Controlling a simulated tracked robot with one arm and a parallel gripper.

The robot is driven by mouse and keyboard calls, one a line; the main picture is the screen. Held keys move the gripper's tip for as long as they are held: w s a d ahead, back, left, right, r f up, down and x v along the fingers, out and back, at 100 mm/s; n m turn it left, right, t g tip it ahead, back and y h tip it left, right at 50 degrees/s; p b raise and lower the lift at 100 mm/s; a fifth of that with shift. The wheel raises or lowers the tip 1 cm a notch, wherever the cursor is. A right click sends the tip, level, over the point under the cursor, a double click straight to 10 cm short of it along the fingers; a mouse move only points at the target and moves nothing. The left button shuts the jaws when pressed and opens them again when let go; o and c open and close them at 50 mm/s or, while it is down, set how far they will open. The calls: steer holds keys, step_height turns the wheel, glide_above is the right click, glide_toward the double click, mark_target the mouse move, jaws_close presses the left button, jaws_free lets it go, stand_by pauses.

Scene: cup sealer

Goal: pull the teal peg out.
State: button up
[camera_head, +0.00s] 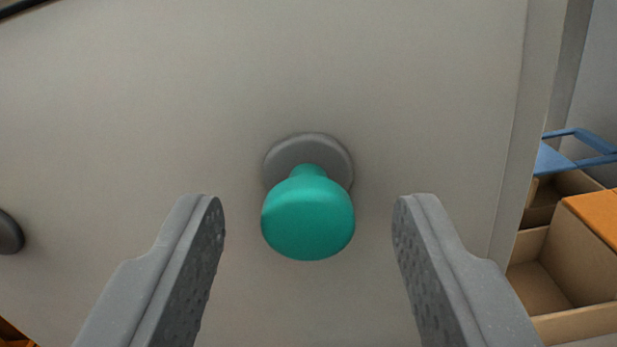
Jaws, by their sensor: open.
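The teal peg (308,218) has a round, knob-like head and a short neck. It sticks out of a dark grey round collar (300,150) on a light grey panel (400,80). My gripper (308,215) is open, with one grey finger to the left of the peg and one to the right. A clear gap shows between each finger and the peg's head. The fingers do not appear to touch the peg or the panel. The peg's inner end is hidden in the collar.
A dark round knob (8,233) sits on the panel at the left edge. Past the panel's right edge are open cardboard boxes (570,262), an orange item (595,215) and a blue item (575,150). The panel around the peg is clear.

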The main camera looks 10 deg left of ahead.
steer(key=shift+w, duration=0.4)
jaws_close()
steer(key=s, duration=0.6)
steer(key=shift+s, duration=0.15)
steer(key=shift+f, duration=0.15)
jaws_free()
